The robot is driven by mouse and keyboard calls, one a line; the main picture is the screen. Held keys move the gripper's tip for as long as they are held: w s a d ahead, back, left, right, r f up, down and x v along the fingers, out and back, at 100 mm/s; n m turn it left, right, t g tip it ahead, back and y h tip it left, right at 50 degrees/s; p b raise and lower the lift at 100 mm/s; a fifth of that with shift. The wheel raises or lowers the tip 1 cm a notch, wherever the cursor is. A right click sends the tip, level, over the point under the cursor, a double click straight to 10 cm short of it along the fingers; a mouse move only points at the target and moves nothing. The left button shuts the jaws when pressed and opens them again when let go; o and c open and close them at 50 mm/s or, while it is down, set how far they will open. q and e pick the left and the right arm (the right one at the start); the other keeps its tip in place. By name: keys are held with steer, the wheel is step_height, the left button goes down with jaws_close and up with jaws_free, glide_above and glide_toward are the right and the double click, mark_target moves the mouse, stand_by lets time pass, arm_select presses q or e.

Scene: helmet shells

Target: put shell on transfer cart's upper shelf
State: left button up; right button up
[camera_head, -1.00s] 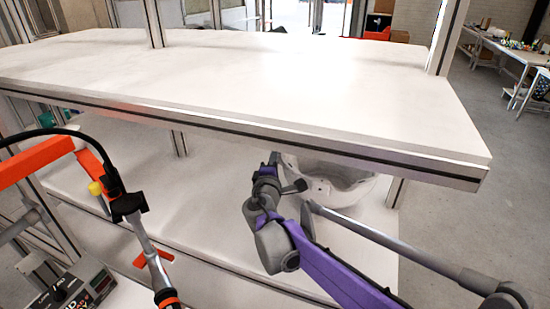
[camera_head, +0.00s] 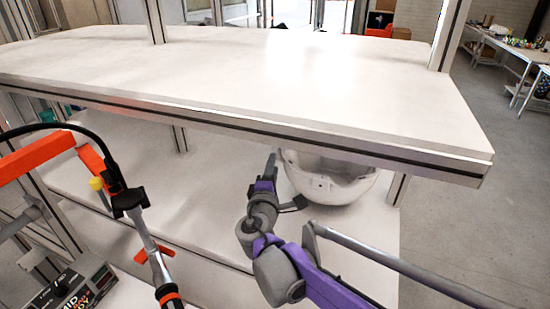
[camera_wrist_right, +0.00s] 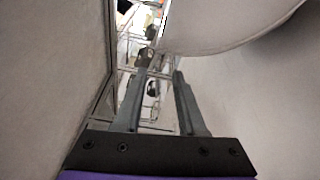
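The white helmet shell (camera_head: 335,182) rests on the lower white shelf, under the right end of the upper shelf (camera_head: 250,80), whose edge hides its top. It looks like an open bowl. My right gripper (camera_head: 286,182) is at the shell's left side, its fingers spread. In the right wrist view the fingers (camera_wrist_right: 162,68) are apart with nothing visible between them. The shell (camera_wrist_right: 225,22) curves across the top right there, beyond the fingertips; I cannot tell whether they touch it. My left gripper is not in view. I cannot tell whether this two-level unit is the transfer cart.
The upper shelf's top is bare, with metal posts at its back. The lower shelf (camera_head: 175,210) is clear left of the shell. An orange-and-black hanging tool (camera_head: 130,205) and a control box (camera_head: 80,290) stand at the left. A table (camera_head: 510,60) is far right.

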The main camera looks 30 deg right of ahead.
steer(key=v, duration=0.5)
steer(key=shift+s+a, duration=0.1)
steer(key=shift+f, duration=0.1)
stand_by(0.3)
